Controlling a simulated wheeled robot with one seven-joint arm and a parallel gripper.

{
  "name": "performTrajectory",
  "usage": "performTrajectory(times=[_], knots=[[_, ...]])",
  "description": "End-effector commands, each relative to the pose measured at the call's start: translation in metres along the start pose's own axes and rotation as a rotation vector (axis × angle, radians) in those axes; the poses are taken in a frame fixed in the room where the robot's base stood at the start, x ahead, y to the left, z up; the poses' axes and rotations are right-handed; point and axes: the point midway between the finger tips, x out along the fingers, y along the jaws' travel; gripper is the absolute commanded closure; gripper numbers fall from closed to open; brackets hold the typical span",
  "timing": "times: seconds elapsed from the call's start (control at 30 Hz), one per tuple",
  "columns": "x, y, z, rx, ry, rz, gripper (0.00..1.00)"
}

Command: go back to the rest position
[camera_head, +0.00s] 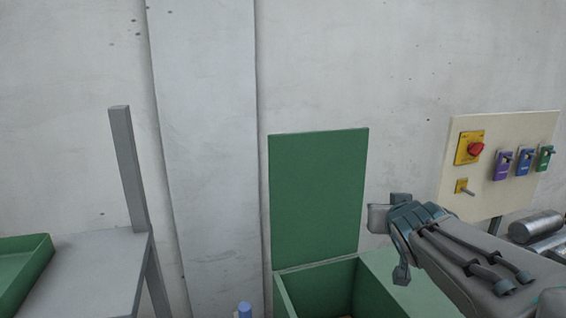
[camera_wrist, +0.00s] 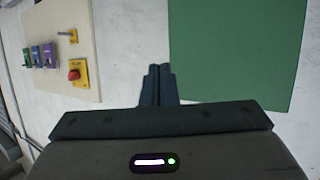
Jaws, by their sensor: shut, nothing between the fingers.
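My gripper shows in the wrist view (camera_wrist: 158,72) with its two dark fingers together and nothing between them. In the head view my gripper (camera_head: 402,272) is at the lower right, in front of the wall, to the right of the raised green lid (camera_head: 318,195). The end of the gripper is partly turned away there, so its fingers are hard to make out. My arm reaches in from the lower right corner.
The lid stands upright on an open green box (camera_head: 405,285). A cream panel (camera_head: 500,165) on the right carries a red knob (camera_head: 475,149), a yellow switch and several coloured padlocks. Metal cylinders (camera_head: 537,226) lie below it. A grey table (camera_head: 85,270) with a green tray (camera_head: 22,265) is at left.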

Motion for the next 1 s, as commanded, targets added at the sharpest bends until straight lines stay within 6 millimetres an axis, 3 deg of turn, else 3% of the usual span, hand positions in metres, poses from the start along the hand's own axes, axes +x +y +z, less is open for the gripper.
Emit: performTrajectory(times=[0.2,0.3,0.43,0.6,1.0], knots=[[-0.053,-0.013,0.111,-0.03,-0.399,0.016,1.0],[-0.084,-0.024,0.156,-0.054,-0.574,-0.028,1.0],[-0.118,-0.038,0.198,-0.08,-0.746,-0.1,1.0],[-0.142,-0.047,0.222,-0.099,-0.851,-0.158,1.0],[-0.144,-0.048,0.224,-0.102,-0.862,-0.163,1.0]])
